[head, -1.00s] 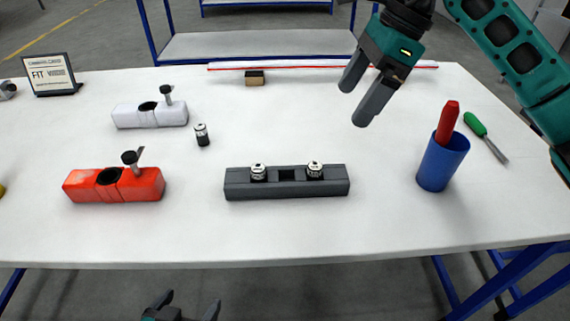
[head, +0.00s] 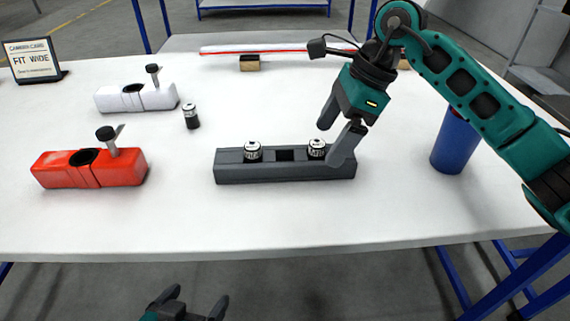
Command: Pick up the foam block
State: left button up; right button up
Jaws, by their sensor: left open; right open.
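No piece is clearly recognisable as foam; a small tan block with a dark top (head: 250,63) at the back of the table is the likeliest foam block. It sits in front of a long white and red strip. My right gripper (head: 332,142) is open and points down at the right end of a dark grey holder (head: 235,171), well in front of the tan block. Its fingers are near the right small metal cylinder (head: 317,149); I cannot tell if they touch it. My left gripper (head: 196,299) is open and empty, below the table's front edge.
A second metal cylinder (head: 252,152) stands in the holder, another (head: 191,117) on the table. A red clamp block (head: 120,170), a white one (head: 155,97) and a sign (head: 34,62) are left. A blue cup (head: 453,143) is right, partly behind my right arm.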

aim_at(319, 155)
jog(key=x, duration=0.5)
jog(key=shift+f, duration=0.35)
jog(key=shift+c, duration=0.2)
jog(key=shift+w+r, duration=0.1)
jog(key=c, duration=1)
jog(key=shift+c, duration=0.2)
